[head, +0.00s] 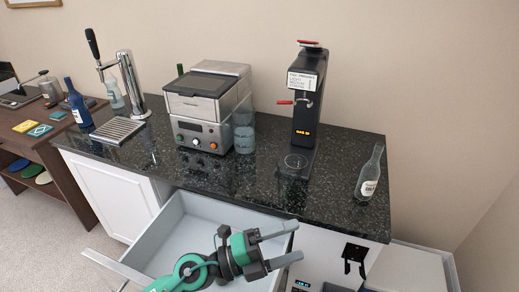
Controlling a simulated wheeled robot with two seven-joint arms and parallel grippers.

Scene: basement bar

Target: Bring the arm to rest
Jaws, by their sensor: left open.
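My left gripper (290,242) reaches in from the bottom of the head view, with a green and dark wrist and two grey fingers. The fingers are spread apart and point right, with nothing seen between them. It appears in front of the right part of an open, pale grey drawer (170,238) under the counter. I cannot tell whether it touches the drawer wall. The drawer looks empty where its floor shows; my arm hides part of it. My right gripper is not in view.
The dark stone counter (240,185) carries a beer tap (130,85), a silver machine (208,105), a black dispenser (308,100) and a clear bottle (370,175) near the right end. A black fixture (355,257) is on the cabinet front. A brown shelf (45,150) stands left.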

